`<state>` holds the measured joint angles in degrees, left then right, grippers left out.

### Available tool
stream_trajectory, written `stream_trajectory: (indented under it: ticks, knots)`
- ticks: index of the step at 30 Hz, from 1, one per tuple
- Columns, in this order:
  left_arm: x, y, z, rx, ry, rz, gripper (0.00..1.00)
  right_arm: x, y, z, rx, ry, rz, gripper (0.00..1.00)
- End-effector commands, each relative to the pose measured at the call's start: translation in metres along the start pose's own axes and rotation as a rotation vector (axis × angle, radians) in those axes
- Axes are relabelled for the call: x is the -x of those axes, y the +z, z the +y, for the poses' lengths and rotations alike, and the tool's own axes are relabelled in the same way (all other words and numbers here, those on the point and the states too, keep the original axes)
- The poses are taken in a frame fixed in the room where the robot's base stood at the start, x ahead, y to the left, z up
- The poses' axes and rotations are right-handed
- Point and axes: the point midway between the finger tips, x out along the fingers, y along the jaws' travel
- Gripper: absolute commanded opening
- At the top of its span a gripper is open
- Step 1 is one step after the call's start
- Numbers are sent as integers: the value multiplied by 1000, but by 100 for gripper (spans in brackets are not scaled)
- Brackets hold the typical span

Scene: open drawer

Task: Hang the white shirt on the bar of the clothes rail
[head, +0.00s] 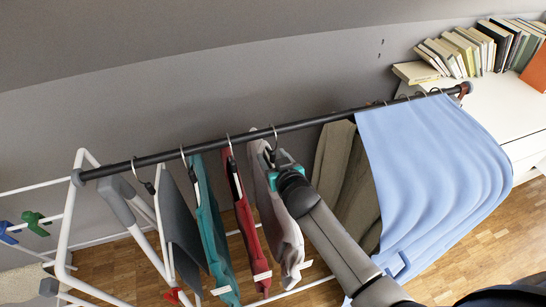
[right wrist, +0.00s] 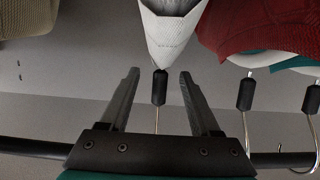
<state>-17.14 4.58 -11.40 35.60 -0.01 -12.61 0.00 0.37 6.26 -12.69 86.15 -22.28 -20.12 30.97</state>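The white shirt (head: 276,210), greyish white in the head view, hangs below the black bar (head: 320,120) of the clothes rail. Its hanger's metal hook (head: 275,132) appears to lie over the bar. My right gripper (head: 272,156) is at the top of this shirt, just below the bar. In the right wrist view its fingers (right wrist: 160,75) are apart on either side of the hanger's black neck (right wrist: 160,88), with gaps on both sides. The white collar (right wrist: 172,35) is just beyond the fingertips. The palm hides part of the hook there. My left gripper is not in view.
Red (head: 250,235), teal (head: 211,235) and dark grey (head: 180,225) garments hang close by on the left. Olive clothing (head: 345,185) and a light blue cloth (head: 430,170) hang on the right. A book-laden white cabinet (head: 505,105) stands at right. The wall is behind.

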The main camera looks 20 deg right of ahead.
Motion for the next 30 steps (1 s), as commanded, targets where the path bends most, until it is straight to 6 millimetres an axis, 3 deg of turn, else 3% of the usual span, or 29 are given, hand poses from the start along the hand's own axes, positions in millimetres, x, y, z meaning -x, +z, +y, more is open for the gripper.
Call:
stream_trajectory:
  ticks: [14, 30]
  knots:
    - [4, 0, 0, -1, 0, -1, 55, 10, 2, 0, 0, 0, -6, 72]
    - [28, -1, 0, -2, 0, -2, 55, 102, 0, 0, 0, 0, -5, 72]
